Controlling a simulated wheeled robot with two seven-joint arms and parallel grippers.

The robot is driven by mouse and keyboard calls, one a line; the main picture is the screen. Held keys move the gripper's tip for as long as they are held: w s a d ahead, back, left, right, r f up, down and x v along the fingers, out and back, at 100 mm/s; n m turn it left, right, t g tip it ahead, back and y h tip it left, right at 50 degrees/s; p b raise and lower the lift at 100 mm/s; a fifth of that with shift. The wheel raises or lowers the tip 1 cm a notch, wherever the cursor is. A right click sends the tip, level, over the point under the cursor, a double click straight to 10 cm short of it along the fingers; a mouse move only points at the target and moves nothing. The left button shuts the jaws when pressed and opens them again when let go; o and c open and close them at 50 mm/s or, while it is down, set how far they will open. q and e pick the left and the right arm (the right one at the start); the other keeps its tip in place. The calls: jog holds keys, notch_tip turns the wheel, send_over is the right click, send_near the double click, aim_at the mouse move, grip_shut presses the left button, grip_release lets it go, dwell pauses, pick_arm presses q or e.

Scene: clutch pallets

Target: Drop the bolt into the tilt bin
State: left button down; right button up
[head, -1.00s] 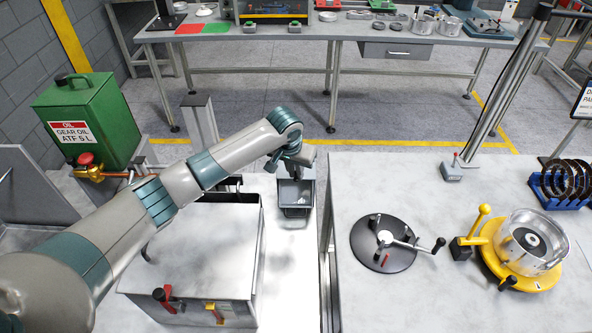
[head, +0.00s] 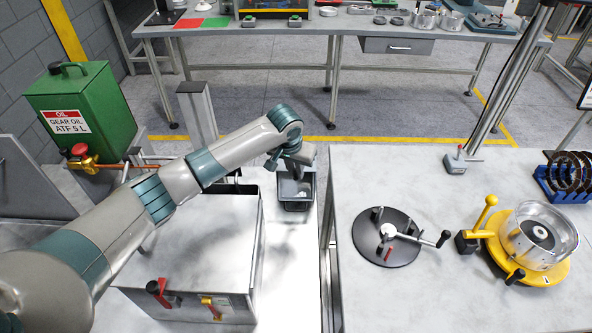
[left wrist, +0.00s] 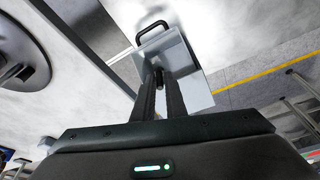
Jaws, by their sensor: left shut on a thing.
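The tilt bin (head: 297,206) is a small grey open box at the right edge of the left-hand bench, in the middle of the head view. In the left wrist view the bin (left wrist: 196,82) shows pale grey with a black handle, beyond the fingertips. My left gripper (head: 298,173) points down over the bin. In the left wrist view its two dark fingers (left wrist: 160,84) are close together, shut on a small dark thing, the bolt (left wrist: 158,73). The bolt cannot be made out in the head view. My right gripper is not in view.
A grey metal box (head: 190,245) with red and yellow levers stands left of the bin. A green oil can (head: 82,110) is at the far left. Right of a gap, another bench (head: 440,190) carries a dark round plate (head: 372,226) and a yellow fixture (head: 535,268).

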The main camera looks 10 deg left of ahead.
pick_arm(q)
jog(key=c, duration=1.7)
grip_release()
jog(key=shift+r, duration=0.1)
jog(key=shift+s+r+b, duration=0.2)
jog(key=shift+r+b, duration=0.1)
jog(key=shift+r, duration=0.3)
jog(key=b+v, duration=0.4)
jog(key=v, duration=1.2)
